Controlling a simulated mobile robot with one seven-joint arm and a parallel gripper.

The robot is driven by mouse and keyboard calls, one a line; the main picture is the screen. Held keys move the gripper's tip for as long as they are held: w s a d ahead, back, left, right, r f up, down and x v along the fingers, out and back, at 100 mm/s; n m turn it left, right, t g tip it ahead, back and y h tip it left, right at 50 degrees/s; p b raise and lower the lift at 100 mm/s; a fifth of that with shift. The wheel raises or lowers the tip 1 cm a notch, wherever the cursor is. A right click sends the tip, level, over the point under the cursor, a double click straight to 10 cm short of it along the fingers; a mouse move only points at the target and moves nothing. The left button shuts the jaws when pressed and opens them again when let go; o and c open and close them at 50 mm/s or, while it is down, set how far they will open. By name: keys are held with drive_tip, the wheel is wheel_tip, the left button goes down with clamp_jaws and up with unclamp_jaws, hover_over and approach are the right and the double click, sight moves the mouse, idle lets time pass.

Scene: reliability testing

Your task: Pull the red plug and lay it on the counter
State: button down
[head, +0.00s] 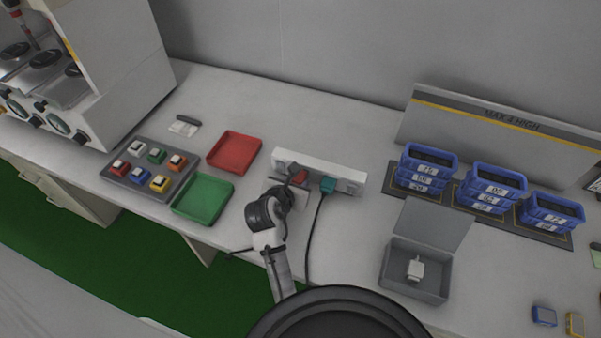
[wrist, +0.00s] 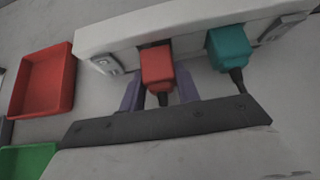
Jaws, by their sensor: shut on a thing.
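The red plug (wrist: 158,70) sits at the white socket strip (wrist: 180,22) in the wrist view, with its dark cable end toward me. In the head view the red plug (head: 300,176) is partly hidden by my arm. My gripper (wrist: 160,92) has one finger on each side of the red plug and is shut on it. It also shows at the strip in the head view (head: 297,181). A teal plug (wrist: 230,45) with a black cable is in the strip just right of the red one. The counter (head: 340,235) lies around the strip.
A red tray (head: 234,152) and a green tray (head: 203,199) lie left of the strip. An open grey box (head: 415,285) holding a white item stands to the right. Blue bins (head: 428,167) stand at the back right. The counter in front of the strip is partly clear.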

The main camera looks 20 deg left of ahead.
drive_tip(key=shift+s+p, duration=0.9)
drive_tip(key=shift+s, duration=0.95)
drive_tip(key=shift+s, duration=0.15)
drive_tip(key=shift+a, duration=0.2)
drive_tip(key=shift+s+a, duration=0.7)
drive_tip(key=shift+a, duration=0.35)
drive_tip(key=shift+s+a, duration=0.7)
drive_tip(key=shift+a, duration=0.4)
drive_tip(key=shift+s+a, duration=0.7)
drive_tip(key=shift+a, duration=0.35)
drive_tip(key=shift+f, duration=1.3)
drive_tip(key=c, duration=0.9)
unclamp_jaws()
drive_tip(key=b+v, duration=0.1)
drive_tip(key=v, duration=1.3)
drive_tip(key=shift+w+b, duration=0.1)
drive_tip(key=shift+b, duration=0.2)
